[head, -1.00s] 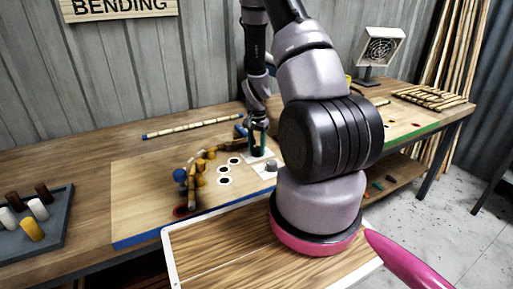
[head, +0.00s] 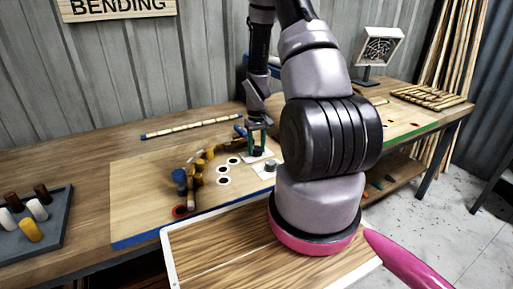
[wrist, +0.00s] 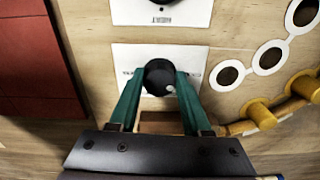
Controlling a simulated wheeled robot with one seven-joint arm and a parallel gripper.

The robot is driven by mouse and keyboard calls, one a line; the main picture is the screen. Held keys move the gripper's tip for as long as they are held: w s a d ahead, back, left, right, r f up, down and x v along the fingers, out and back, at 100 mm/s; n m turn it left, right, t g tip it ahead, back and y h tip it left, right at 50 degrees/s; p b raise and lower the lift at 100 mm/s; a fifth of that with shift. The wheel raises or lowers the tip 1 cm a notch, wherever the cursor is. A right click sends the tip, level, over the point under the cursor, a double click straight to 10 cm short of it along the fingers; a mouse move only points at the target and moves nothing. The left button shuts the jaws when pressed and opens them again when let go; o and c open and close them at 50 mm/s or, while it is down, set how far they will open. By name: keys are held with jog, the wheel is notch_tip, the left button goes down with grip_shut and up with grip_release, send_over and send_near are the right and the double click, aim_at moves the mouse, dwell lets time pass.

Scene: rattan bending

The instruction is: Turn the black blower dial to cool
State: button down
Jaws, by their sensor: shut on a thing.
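The black blower dial (wrist: 159,78) sits on a white card (wrist: 128,57) on the board, with small lettering to either side that I cannot read for sure. A pale dot marks the dial's lower right in the wrist view. My gripper (wrist: 160,84) has its two green fingers shut on the dial, one on each side. In the head view my gripper (head: 257,143) points down at the back of the board, and the dial is hidden there. The white square blower (head: 377,46) stands at the back right.
A grey knob (head: 270,166) sits on a second white card nearer the front. White-ringed holes (head: 223,170) and yellow pegs (head: 200,164) stand left of my gripper. A bamboo rod (head: 190,127) lies behind. A grey tray (head: 38,228) holds several pegs.

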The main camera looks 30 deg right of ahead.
aim_at(257, 148)
jog(key=shift+w+d+n, duration=0.1)
jog(key=shift+n, duration=1.9)
jog(key=shift+c, duration=1.8)
grip_release()
notch_tip(257, 148, up, 11)
